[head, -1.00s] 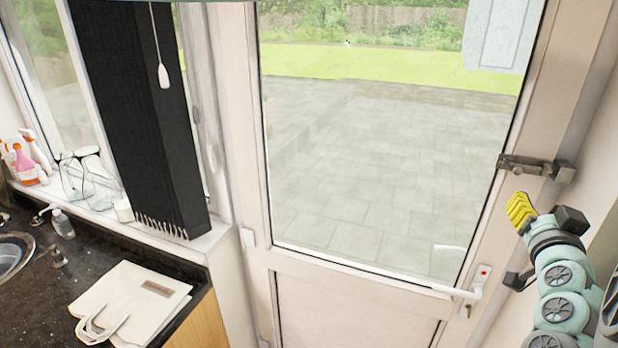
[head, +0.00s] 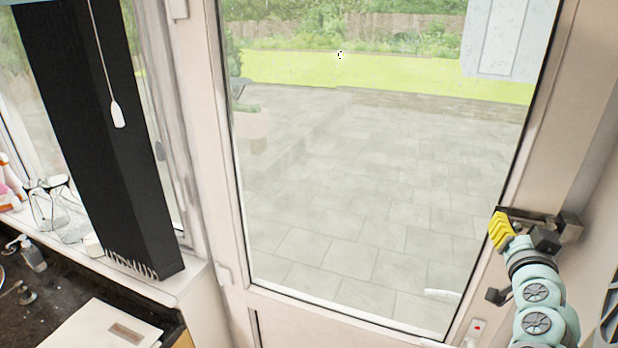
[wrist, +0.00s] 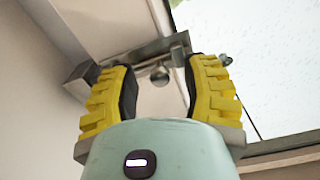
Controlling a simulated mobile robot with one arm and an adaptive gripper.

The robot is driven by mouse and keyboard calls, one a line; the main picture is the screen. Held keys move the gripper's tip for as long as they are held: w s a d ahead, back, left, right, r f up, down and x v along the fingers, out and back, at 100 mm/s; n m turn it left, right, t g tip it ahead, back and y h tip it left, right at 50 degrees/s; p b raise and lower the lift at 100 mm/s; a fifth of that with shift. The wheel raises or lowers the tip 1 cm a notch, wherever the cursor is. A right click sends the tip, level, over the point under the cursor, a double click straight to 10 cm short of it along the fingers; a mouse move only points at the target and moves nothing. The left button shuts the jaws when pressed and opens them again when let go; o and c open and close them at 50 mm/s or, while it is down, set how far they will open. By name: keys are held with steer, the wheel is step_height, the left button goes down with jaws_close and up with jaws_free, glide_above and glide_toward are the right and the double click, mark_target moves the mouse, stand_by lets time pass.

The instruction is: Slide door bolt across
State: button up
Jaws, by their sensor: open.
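The metal door bolt (head: 545,222) is mounted on the right side of the white door frame, beside the glass. My gripper (head: 502,230), with yellow fingers, is at the bolt's left part and covers some of it in the head view. In the wrist view the bolt's bar (wrist: 140,55) runs across behind the fingertips. A round knob (wrist: 160,76) shows between the two fingers of my gripper (wrist: 162,70). The fingers are open and apart, and I cannot tell whether either touches the knob. A second rounded metal piece (wrist: 225,60) shows just right of the right finger.
The glazed door (head: 235,200) has a handle plate with a red mark (head: 478,328) low on its right. The wall is close on the right.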

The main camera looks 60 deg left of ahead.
steer(key=shift+w+a, duration=0.3)
steer(key=shift+c, duration=0.3)
